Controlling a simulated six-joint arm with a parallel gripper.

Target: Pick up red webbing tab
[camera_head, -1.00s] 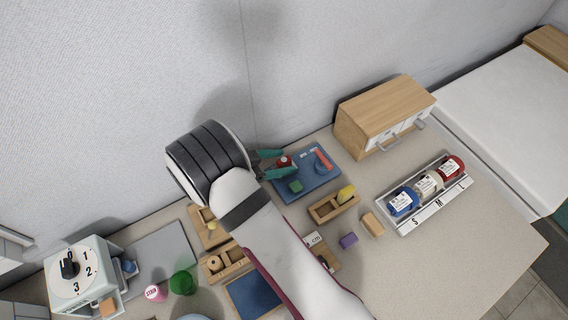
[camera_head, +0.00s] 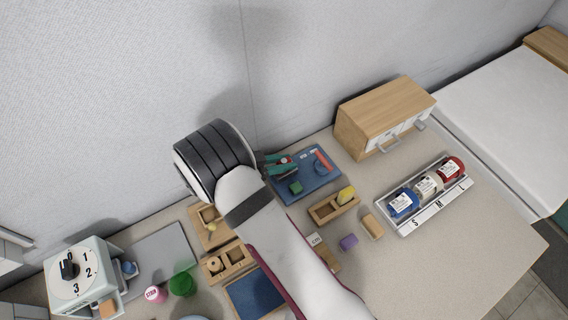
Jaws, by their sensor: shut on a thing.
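The blue board (camera_head: 306,184) lies near the wall, right of my gripper's wrist. The red webbing tab (camera_head: 287,160) shows as a small red patch at the board's left part, partly hidden by the teal fingers. My gripper (camera_head: 284,164) reaches in from the left, its teal fingers low over the board and shut on the red tab. I cannot tell whether the tab is lifted off the board.
A red strip (camera_head: 322,160) and a green block (camera_head: 295,187) are also on the board. A wooden drawer cabinet (camera_head: 383,112) stands to the right. A wooden tray (camera_head: 322,212) with a yellow piece and a bottle rack (camera_head: 425,211) lie in front.

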